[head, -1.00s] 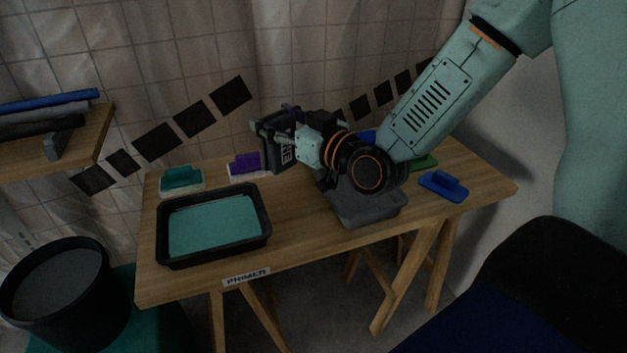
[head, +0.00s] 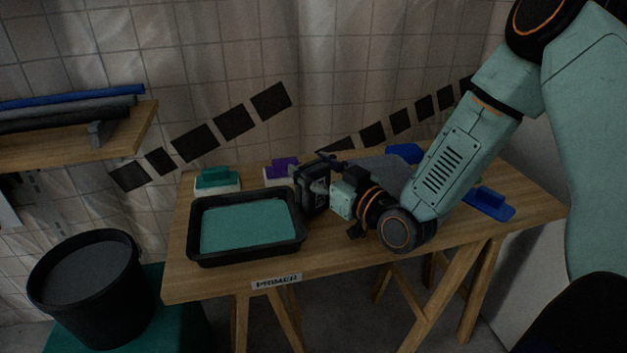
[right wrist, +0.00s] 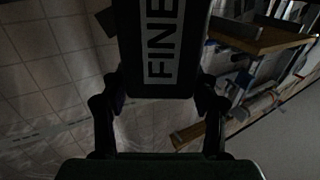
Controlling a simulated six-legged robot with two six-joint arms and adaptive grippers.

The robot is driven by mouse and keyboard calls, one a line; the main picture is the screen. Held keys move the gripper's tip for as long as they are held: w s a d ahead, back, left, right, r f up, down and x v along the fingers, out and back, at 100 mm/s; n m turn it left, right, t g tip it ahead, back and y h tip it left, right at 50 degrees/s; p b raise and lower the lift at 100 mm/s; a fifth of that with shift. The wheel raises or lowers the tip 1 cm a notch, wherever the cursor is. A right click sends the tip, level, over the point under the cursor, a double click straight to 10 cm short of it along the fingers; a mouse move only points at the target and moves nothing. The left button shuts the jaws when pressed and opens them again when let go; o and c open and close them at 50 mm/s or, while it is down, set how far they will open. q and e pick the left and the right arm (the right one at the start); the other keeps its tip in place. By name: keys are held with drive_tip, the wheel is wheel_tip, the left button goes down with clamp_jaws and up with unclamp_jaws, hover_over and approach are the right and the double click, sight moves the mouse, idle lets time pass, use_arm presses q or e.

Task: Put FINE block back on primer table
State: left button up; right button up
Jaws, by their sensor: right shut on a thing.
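The FINE block is a dark block with a pale label reading "FINE". It fills the upper middle of the right wrist view (right wrist: 160,75), between the fingers of my right gripper (right wrist: 158,105). In the head view the block (head: 313,190) is held at the right edge of the black tray, just over the primer table (head: 235,279). I cannot tell if it touches the table. My right gripper (head: 325,191) is shut on it. The table has a "PRIMER" label on its front edge. My left gripper is not in view.
A black tray with teal liquid (head: 250,226) stands on the table's left half. Teal (head: 217,178) and purple (head: 283,168) blocks sit behind it, blue ones (head: 490,203) to the right. A grey tray (head: 385,168) is partly hidden by my arm. A black bucket (head: 92,290) stands left.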

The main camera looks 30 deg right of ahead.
drive_tip(key=shift+a+f, duration=0.1)
drive_tip(key=shift+f, duration=0.65)
drive_tip(key=shift+w+f, duration=0.1)
drive_tip(key=shift+w, duration=0.15)
drive_tip(key=shift+s+b, duration=0.2)
drive_tip(key=shift+b, duration=0.1)
drive_tip(key=o, duration=1.3)
drive_tip(key=shift+w+f, duration=0.15)
drive_tip(key=shift+o, duration=0.3)
